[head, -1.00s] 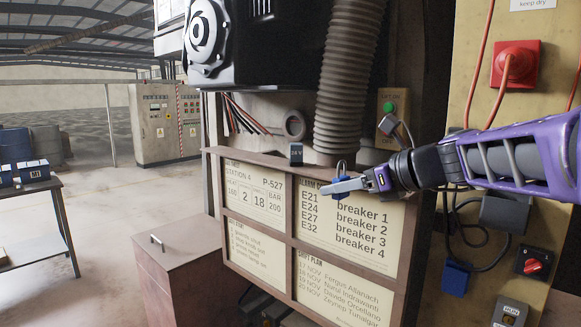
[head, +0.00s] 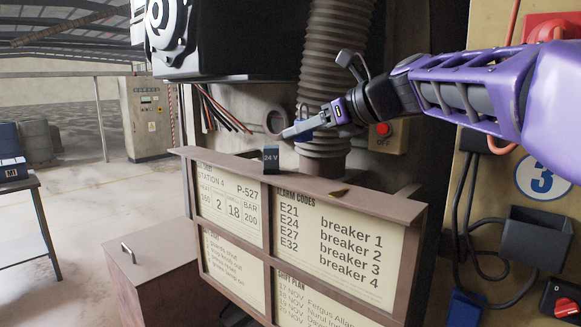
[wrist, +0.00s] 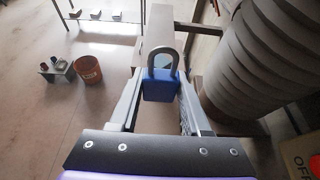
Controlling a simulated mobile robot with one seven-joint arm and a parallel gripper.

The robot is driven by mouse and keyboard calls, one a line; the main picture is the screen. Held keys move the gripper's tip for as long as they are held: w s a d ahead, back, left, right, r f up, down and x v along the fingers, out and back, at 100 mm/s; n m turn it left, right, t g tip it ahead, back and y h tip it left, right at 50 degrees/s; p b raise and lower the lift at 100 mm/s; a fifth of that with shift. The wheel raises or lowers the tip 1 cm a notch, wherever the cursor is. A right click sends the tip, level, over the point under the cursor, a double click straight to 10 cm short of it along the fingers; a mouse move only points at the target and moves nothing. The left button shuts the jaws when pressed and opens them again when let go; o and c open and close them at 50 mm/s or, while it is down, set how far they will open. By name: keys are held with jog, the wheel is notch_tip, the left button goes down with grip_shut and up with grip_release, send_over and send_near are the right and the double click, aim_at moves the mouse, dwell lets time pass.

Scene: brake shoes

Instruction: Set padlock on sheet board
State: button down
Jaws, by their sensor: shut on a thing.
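The padlock (wrist: 160,88) has a blue body and a grey shackle that points up. My gripper (wrist: 162,98) is shut on it, with a finger on each side of the body. In the head view, the padlock (head: 320,122) is partly hidden by my gripper (head: 300,128). They are above the top ledge of the sheet board, with a gap below. The sheet board (head: 266,215) is a brown frame with several printed panels. Its top ledge is a narrow brown strip.
A dark 24 V block (head: 271,158) stands on the ledge, left of and below my gripper. A small brown piece (head: 340,191) lies farther right on the ledge. A ribbed hose (head: 325,75) rises close behind my gripper. A reddish-brown cabinet (head: 155,262) stands at lower left.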

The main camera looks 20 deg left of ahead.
aim_at(304, 181)
notch_tip(304, 181, down, 8)
jog(key=shift+s+r, duration=0.1)
jog(key=shift+r, duration=0.05)
dwell(0.4)
jog(key=shift+c, duration=1.8)
grip_release()
jog(key=shift+d, duration=0.1)
jog(key=v, duration=1.2)
jog(key=shift+s+r, duration=0.1)
